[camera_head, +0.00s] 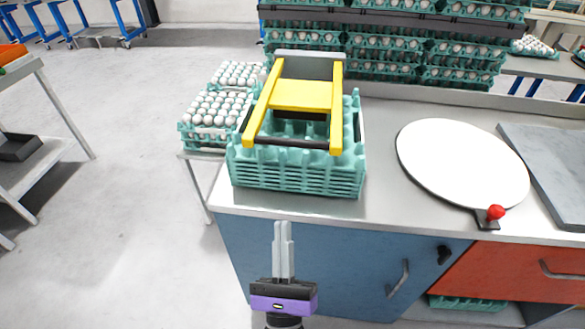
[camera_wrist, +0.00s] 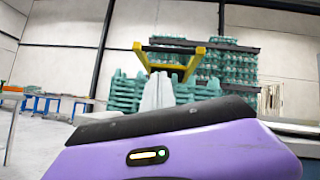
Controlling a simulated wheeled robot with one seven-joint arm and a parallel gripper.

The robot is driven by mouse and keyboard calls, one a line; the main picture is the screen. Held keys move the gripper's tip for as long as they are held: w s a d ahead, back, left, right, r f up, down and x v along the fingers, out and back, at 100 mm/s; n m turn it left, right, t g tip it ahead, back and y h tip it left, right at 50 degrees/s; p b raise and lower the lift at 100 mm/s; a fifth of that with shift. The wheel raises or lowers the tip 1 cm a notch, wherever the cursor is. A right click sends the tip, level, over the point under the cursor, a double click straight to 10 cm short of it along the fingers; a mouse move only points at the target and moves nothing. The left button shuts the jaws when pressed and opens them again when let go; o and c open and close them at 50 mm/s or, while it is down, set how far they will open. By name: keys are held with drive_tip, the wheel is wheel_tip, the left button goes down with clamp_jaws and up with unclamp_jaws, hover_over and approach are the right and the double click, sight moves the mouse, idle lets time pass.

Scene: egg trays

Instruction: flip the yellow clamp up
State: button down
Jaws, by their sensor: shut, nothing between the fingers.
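The yellow clamp (camera_head: 302,95) rests over a stack of teal egg trays (camera_head: 298,178) on the left end of the counter. Its two yellow arms reach toward me, with a dark bar between them at the front. It also shows in the wrist view (camera_wrist: 168,66), above the teal trays (camera_wrist: 127,92). My gripper (camera_head: 283,228) is shut and empty. It stands in front of the counter's blue cabinet, below and apart from the clamp. In the wrist view its fingers (camera_wrist: 158,86) are together, pointing toward the stack.
A round white plate (camera_head: 463,163) with a red-knobbed handle (camera_head: 495,212) lies on the counter to the right, beside a grey slab (camera_head: 553,165). White eggs in trays (camera_head: 218,108) stand left of the stack. Racks of egg trays (camera_head: 400,45) stand behind.

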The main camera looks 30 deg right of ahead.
drive_tip(key=m+h, duration=0.1)
drive_tip(key=m, duration=0.1)
drive_tip(key=f+m+g+h, duration=0.1)
drive_tip(key=m, duration=0.1)
drive_tip(key=d+m+g+h, duration=0.1)
drive_tip(key=m, duration=0.1)
drive_tip(key=shift+w+f, duration=0.2)
drive_tip(key=shift+w, duration=0.1)
drive_tip(key=s+a+r+p+x, duration=0.1)
drive_tip(key=p+x, duration=0.4)
drive_tip(key=x, duration=0.8)
drive_tip(key=shift+s+r, duration=0.2)
drive_tip(key=shift+r, duration=0.4)
